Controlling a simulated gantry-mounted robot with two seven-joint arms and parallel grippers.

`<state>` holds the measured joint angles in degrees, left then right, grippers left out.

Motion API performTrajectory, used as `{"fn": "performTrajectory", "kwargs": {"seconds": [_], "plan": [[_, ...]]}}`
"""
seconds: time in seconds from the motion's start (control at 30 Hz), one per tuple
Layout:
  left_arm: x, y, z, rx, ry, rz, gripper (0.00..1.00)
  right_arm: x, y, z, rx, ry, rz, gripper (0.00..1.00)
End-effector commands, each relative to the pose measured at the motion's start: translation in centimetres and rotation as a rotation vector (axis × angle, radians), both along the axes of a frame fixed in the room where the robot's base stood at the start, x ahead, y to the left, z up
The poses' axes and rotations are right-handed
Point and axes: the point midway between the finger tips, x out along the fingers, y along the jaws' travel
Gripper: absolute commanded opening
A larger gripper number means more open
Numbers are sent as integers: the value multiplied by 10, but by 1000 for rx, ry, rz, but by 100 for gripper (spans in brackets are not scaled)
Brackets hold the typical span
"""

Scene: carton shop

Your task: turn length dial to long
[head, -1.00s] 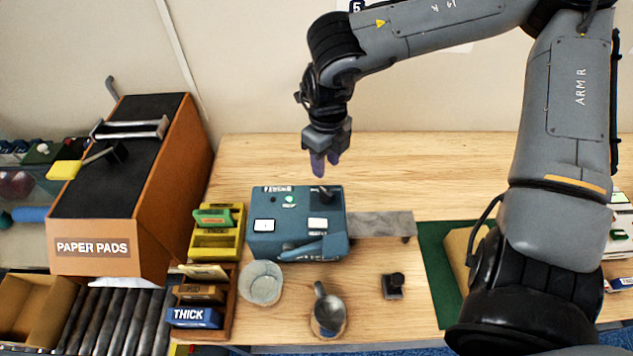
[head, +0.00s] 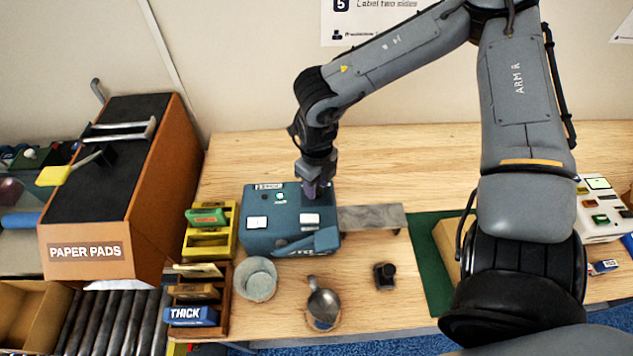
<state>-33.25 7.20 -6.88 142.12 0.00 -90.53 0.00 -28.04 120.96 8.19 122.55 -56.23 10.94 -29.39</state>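A blue-grey machine box (head: 290,235) stands on the wooden table, with white panels, a green mark and small labels on its top. My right gripper (head: 311,192) points down at the back right of the box's top, where a dark knob showed earlier. The gripper and its fingers now hide that knob, so its setting cannot be read. The fingertips are at or just above the knob; I cannot tell whether they touch it or how far apart they are. My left gripper is not in view.
A grey plate (head: 372,217) extends right of the box. A round pale dish (head: 256,279), a metal scoop (head: 323,304) and a small black stamp-like object (head: 384,275) stand in front. A yellow rack (head: 208,242) is close on the left. The table behind is clear.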

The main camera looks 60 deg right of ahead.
Motion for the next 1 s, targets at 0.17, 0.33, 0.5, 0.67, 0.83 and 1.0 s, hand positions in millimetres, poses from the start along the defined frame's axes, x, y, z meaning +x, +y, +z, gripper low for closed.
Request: {"fn": "performTrajectory", "kwargs": {"seconds": [0.17,0.33,0.5,0.67,0.83,1.0], "plan": [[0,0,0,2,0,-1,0,0,0,0,0,0,0,30],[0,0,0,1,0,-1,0,0,0,0,0,0,0,4],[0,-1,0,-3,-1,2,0,0,0,0,0,0,0,0],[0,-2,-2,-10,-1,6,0,0,0,0,1,0,-11,0],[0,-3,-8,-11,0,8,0,0,0,-2,1,-1,-58,0],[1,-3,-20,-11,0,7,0,1,0,-3,1,-2,-157,0]]}}
